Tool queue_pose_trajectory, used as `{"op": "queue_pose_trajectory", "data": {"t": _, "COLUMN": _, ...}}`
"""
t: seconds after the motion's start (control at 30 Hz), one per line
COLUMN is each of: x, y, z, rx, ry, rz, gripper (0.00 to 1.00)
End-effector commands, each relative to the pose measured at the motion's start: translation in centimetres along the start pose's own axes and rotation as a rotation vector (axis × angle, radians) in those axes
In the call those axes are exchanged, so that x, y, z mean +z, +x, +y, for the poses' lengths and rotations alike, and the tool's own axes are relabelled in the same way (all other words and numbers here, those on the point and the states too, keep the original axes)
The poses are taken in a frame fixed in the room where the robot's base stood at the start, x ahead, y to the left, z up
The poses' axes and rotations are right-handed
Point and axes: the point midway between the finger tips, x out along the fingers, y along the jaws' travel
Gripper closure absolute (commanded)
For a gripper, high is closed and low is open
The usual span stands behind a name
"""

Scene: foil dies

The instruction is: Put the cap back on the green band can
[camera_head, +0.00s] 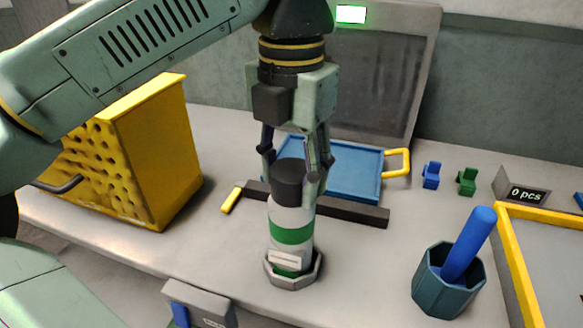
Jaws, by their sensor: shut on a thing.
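The green band can (290,240) is white with green bands and a small pale label. It stands upright in a grey, many-sided holder (310,277) at the front middle of the bench. The dark grey cap (288,180) is at the top of the can, right over its mouth. I cannot tell whether it is fully seated or only just touching. My gripper (292,166) points down from above, shut on the cap with a finger at each side. The far side of the cap and the can's rim are hidden.
A dark bar (350,212) lies just behind the can, with a blue tray (352,175) beyond it. A yellow perforated block (165,150) stands left. A teal cup (425,285) with a blue rod (470,243) stands right, near a yellow-edged frame (519,270).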

Motion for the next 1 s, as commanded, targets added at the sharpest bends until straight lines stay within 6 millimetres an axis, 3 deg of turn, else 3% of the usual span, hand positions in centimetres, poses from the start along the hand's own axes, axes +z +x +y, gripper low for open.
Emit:
{"op": "queue_pose_trajectory", "data": {"t": 0.9, "x": -0.01, "y": 0.1, "z": 0.0, "rx": 0.0, "ry": 0.0, "rz": 0.0, "gripper": 0.67}}
{"op": "queue_pose_trajectory", "data": {"t": 0.93, "x": -0.01, "y": 0.1, "z": 0.0, "rx": 0.0, "ry": 0.0, "rz": 0.0, "gripper": 0.54}}
{"op": "queue_pose_trajectory", "data": {"t": 1.0, "x": -0.01, "y": 0.1, "z": 0.0, "rx": 0.0, "ry": 0.0, "rz": 0.0, "gripper": 0.49}}
